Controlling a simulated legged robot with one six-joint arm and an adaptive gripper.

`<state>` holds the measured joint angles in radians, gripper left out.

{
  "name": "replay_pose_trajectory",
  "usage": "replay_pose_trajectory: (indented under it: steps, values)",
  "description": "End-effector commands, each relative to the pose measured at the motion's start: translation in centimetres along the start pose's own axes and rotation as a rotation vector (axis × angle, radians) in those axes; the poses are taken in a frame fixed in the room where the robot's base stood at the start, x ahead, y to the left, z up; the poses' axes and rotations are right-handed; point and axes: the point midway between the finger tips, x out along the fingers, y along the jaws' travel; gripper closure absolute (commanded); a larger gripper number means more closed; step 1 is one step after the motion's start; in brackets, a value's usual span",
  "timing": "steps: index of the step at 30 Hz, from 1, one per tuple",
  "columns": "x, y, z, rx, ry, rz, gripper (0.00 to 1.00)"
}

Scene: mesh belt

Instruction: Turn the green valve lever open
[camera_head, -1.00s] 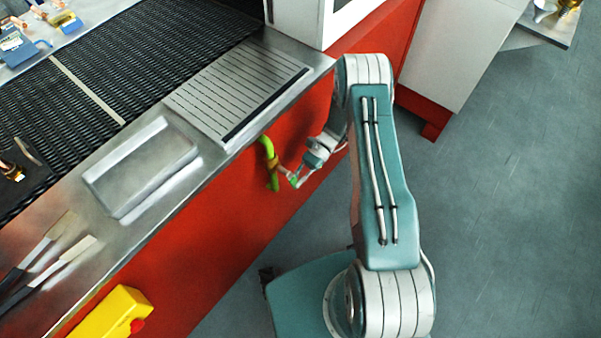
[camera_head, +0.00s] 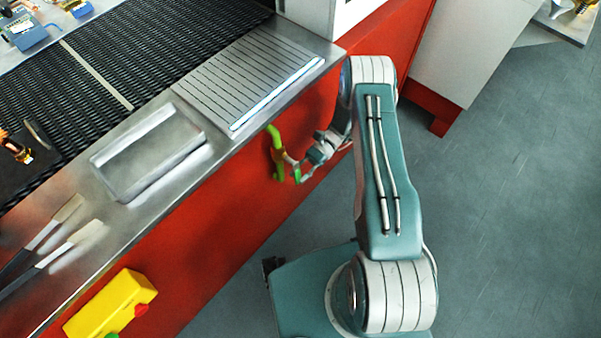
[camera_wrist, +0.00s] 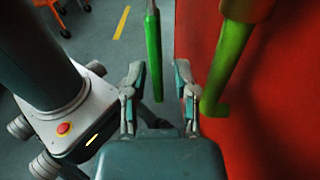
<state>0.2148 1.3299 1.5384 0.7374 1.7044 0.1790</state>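The green valve lever is a thin green bar (camera_wrist: 154,55) in the wrist view. It hangs down the picture between the two fingers, with visible space on both sides. A thicker green pipe (camera_wrist: 231,55) stands beside the red panel, to the right of the fingers. In the head view the curved green pipe (camera_head: 277,160) comes out of the red front, and a small green part of the lever (camera_head: 297,173) shows by my gripper (camera_head: 302,172). My gripper (camera_wrist: 160,78) is open, its fingers apart around the lever; I cannot tell whether either touches it.
The red panel (camera_head: 225,215) is close to my gripper's right in the wrist view. Above it are a metal counter edge, a shallow tray (camera_head: 118,192), a slotted plate (camera_head: 235,75) and a black mesh belt (camera_head: 165,40). A yellow button box (camera_head: 105,303) sits lower left. Grey floor lies right.

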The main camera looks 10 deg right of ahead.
Motion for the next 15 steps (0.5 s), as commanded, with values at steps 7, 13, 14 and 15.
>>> replay_pose_trajectory:
  steps: [7, 13, 14, 15]
  values:
    - [0.0, 0.1, 0.0, 0.002, -0.001, 0.002, 0.51]
    - [-0.8, 0.1, -0.1, 0.002, -0.001, 0.001, 0.51]
    - [-1.1, 0.1, -0.1, 0.002, 0.0, 0.001, 0.51]
    - [-1.8, 0.1, -0.1, 0.002, 0.0, 0.001, 0.51]
